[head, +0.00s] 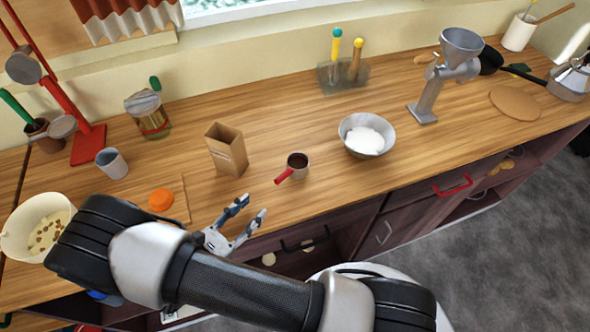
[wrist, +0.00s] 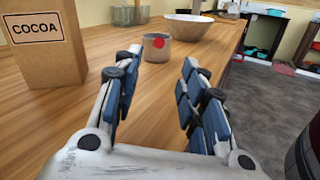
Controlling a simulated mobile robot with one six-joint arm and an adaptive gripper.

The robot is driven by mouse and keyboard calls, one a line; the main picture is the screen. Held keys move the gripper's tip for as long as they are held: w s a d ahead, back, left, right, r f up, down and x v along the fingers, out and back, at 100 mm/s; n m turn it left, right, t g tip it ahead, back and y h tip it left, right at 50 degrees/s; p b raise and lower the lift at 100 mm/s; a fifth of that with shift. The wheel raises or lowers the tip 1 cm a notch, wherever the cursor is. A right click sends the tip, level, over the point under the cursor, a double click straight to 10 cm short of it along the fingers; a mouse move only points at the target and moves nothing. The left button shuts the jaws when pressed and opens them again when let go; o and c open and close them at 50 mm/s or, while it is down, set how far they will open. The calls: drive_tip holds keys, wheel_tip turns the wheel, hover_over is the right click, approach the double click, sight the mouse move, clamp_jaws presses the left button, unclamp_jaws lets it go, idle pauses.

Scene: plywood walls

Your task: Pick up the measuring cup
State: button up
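The measuring cup (head: 298,161) is a small grey cup with dark brown contents and a red handle. It stands upright on the wooden counter, and its handle points toward my gripper. In the wrist view the cup (wrist: 156,48) stands ahead, beyond the fingertips, with the red handle end facing the camera. My gripper (head: 250,218) is open and empty near the counter's front edge, short of the cup and to its lower left in the head view. In the wrist view the blue-padded fingers (wrist: 160,68) are spread wide, with bare counter between them.
A cocoa box (head: 227,150) stands left of the cup, close to the left finger's side in the wrist view. A metal bowl (head: 366,137) of white powder stands to the right. An orange object (head: 161,199) lies on a board. Counter between gripper and cup is clear.

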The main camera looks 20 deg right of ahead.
sight(282, 176)
drive_tip(key=b+x, duration=0.1)
drive_tip(key=x, duration=0.6)
drive_tip(key=shift+w+d, duration=0.1)
drive_tip(key=shift+d, duration=0.2)
drive_tip(key=b+x, duration=0.1)
drive_tip(key=x, duration=0.4)
drive_tip(key=shift+w+d+r, duration=0.15)
drive_tip(key=shift+w+r, duration=0.05)
drive_tip(key=shift+w, duration=0.1)
drive_tip(key=shift+c, duration=0.6)
clamp_jaws()
